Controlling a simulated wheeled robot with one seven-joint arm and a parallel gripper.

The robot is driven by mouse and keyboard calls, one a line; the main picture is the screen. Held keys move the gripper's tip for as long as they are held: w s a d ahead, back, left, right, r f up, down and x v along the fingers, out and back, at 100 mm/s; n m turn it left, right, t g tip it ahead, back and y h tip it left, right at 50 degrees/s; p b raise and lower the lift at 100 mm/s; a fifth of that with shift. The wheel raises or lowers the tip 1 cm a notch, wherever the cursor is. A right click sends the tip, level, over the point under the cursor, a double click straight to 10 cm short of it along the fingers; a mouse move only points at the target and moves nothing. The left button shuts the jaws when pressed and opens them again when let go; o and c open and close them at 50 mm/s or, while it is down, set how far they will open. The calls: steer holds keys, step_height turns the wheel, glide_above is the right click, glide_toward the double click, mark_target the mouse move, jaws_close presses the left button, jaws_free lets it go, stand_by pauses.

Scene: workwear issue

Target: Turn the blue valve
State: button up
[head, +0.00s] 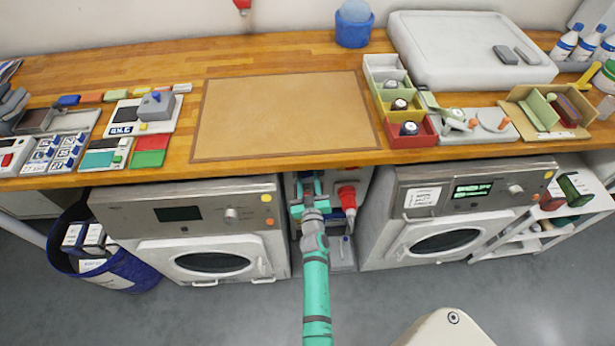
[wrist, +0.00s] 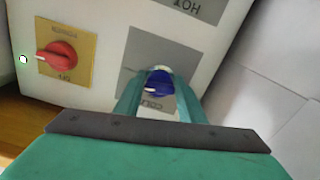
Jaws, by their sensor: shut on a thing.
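The blue valve (wrist: 159,83) is a round blue knob with a white pointer mark, on a grey plate (wrist: 131,60) lettered "COLD" in the wrist view. The lettering appears upside down. My gripper (wrist: 160,98) has its two green fingers on either side of the knob and is shut on it. In the head view my gripper (head: 308,188) reaches into the gap between the two washing machines, below the worktop edge. The blue valve is hidden there behind my gripper.
A red knob (wrist: 60,52) on a yellow plate and a grey "HOT" plate (wrist: 200,8) are close by. Left (head: 190,235) and right (head: 450,215) washing machines flank the gap. A red-topped item (head: 347,198) is just right of my gripper. The worktop (head: 240,65) overhangs.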

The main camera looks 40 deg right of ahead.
steer(key=n, duration=0.4)
steer(key=shift+s+d+n, duration=0.1)
steer(key=shift+s+n, duration=0.1)
steer(key=shift+n, duration=0.1)
steer(key=n, duration=0.3)
steer(key=shift+n, duration=0.3)
steer(key=n, duration=0.3)
steer(key=shift+n, duration=0.3)
steer(key=shift+w+r+n, duration=0.1)
steer(key=shift+r+n, duration=0.05)
steer(key=shift+n, duration=2.05)
steer(key=o, duration=1)
steer(key=shift+o, duration=0.2)
